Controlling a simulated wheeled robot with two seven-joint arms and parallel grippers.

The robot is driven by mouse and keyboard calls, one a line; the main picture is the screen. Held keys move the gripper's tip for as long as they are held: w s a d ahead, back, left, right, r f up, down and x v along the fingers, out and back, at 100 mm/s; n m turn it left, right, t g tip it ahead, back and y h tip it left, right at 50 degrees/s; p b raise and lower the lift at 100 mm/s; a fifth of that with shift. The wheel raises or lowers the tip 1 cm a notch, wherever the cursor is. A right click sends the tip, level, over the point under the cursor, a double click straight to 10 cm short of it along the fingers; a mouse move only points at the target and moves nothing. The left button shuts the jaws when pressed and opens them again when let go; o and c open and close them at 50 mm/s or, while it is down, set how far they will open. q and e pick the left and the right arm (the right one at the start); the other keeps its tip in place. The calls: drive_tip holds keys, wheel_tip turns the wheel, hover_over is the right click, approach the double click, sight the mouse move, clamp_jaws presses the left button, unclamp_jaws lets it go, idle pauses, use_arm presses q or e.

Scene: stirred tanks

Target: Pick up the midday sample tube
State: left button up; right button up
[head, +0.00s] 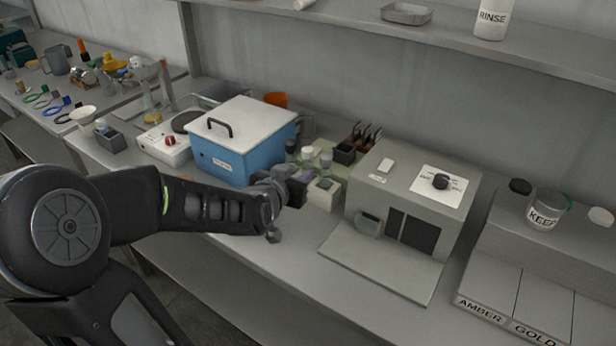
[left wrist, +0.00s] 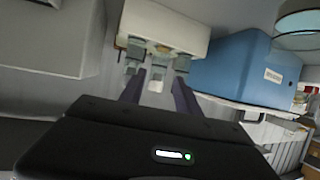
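Several small capped sample tubes (head: 307,154) stand in a group between the blue box and the grey machine. I cannot read labels on them, so I cannot tell which is the midday one. A pale block (head: 323,192) sits just in front of them. My left gripper (head: 296,190) is low over the bench beside this block and partly hides it. In the left wrist view my left gripper (left wrist: 158,90) has its two fingers apart. Grey-capped tubes (left wrist: 181,64) and a pale rack (left wrist: 165,22) show beyond the fingertips. My right gripper is not in view.
A blue box (head: 228,155) with a white lid stands behind and left of my gripper. A grey machine (head: 405,190) with a flat front plate stands to the right. A bin marked AMBER and GOLD (head: 530,275) is farther right. The front bench strip is clear.

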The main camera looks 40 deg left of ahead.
sight(306, 168)
use_arm(q)
drive_tip(key=shift+w+a+f, duration=0.15)
drive_tip(key=shift+w+f, duration=0.1)
drive_tip(key=shift+w, duration=0.3)
drive_tip(key=shift+p+x, duration=0.65)
drive_tip(key=shift+x, duration=1.95)
drive_tip(key=shift+c, duration=0.2)
clamp_jaws()
